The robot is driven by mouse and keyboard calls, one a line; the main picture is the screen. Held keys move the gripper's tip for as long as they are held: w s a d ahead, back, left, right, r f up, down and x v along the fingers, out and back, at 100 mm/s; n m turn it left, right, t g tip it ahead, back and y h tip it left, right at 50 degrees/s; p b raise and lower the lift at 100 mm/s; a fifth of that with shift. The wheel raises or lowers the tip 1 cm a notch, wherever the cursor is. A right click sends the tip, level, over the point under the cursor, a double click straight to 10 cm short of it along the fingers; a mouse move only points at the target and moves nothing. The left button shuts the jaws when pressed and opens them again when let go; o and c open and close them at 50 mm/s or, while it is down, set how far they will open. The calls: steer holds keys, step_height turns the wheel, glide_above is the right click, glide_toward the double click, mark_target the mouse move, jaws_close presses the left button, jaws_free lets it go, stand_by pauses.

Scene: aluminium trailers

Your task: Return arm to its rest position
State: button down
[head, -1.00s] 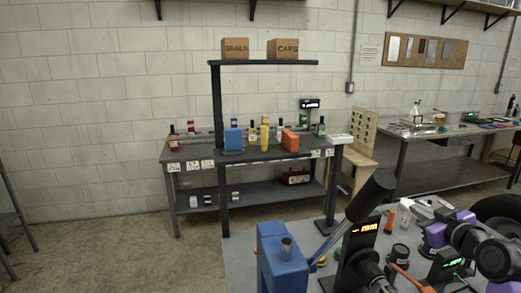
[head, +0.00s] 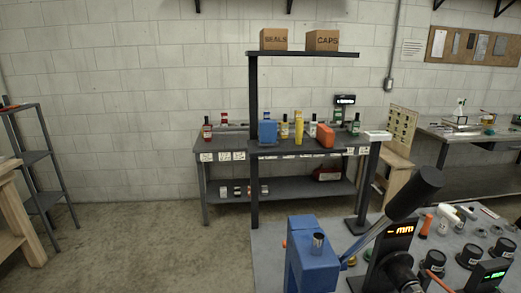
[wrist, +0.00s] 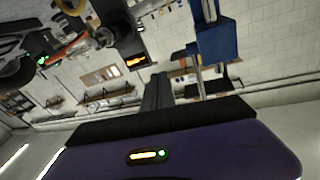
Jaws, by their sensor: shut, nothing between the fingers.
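My gripper (wrist: 157,80) shows in the wrist view as dark fingers closed together, with nothing held, beyond my purple wrist housing. The wrist view is upside down and looks out across the room. No part of my arm shows in the head view now. A blue press-like machine (head: 304,262) with a black-handled lever (head: 414,193) stands on the near grey bench (head: 268,262). The blue machine also shows at the top of the wrist view (wrist: 216,40), apart from my fingers.
A dark workbench (head: 228,150) with bottles stands by the wall, under a shelf with two cardboard boxes (head: 322,41). A display unit (head: 399,230) and black round parts (head: 471,256) crowd the near bench. Grey shelving (head: 43,155) stands at far left. Open floor (head: 140,235) lies between.

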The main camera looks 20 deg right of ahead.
steer(key=s+a+f+n+g+y, duration=0.1)
steer(key=s+a+f+n+y, duration=0.1)
steer(key=s+a, duration=0.4)
steer(key=s+a+f+n+g+y, duration=0.1)
steer(key=s+a+f+n+y, duration=0.2)
steer(key=s, duration=0.6)
steer(key=a+n+y, duration=0.2)
steer(key=a+y, duration=0.1)
steer(key=shift+s+f, duration=0.15)
steer(key=shift+s, duration=0.05)
steer(key=shift+d, duration=0.1)
